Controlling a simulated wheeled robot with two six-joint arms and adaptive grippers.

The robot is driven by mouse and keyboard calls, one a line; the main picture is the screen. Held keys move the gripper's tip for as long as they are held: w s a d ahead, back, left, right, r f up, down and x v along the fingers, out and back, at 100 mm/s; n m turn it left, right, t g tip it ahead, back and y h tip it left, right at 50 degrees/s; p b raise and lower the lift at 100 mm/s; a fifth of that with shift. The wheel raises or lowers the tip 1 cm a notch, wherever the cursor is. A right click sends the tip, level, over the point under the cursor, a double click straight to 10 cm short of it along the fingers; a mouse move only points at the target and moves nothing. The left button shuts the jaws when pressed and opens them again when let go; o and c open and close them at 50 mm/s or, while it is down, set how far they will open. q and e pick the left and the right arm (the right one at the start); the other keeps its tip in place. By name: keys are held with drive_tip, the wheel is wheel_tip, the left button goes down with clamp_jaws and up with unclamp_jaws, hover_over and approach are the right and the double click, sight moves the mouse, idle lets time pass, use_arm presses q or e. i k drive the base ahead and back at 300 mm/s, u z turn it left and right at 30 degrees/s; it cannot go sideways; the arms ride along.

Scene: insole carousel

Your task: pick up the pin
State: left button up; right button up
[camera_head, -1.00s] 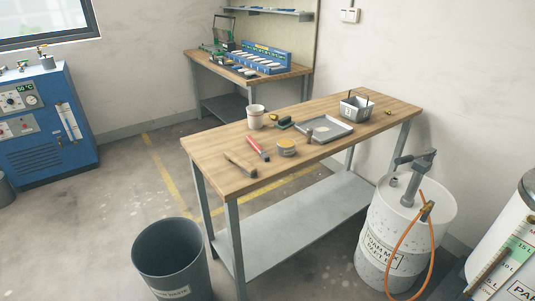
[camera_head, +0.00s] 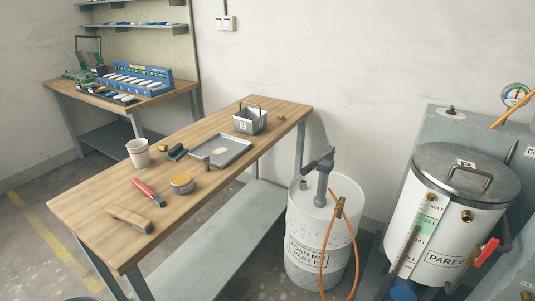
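I cannot make out a pin for certain at this size. Small items lie on the wooden workbench (camera_head: 95,190). A small brass-coloured piece (camera_head: 163,148) is beside the white cup (camera_head: 138,153). A short upright item (camera_head: 206,161) is at the near left edge of the grey metal tray (camera_head: 232,142), and a pale patch (camera_head: 220,152) shows inside the tray. Another small brass-coloured piece (camera_head: 280,118) lies near the bench's far right end. Neither of my grippers is in view.
A white drum (camera_head: 312,225) with an orange hose and a lidded tank (camera_head: 445,225) stand to the right.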

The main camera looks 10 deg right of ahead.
sight(205, 157)
drive_tip(key=z, duration=0.5)
drive_tip(key=i, duration=0.85)
drive_tip(key=z, duration=0.2)
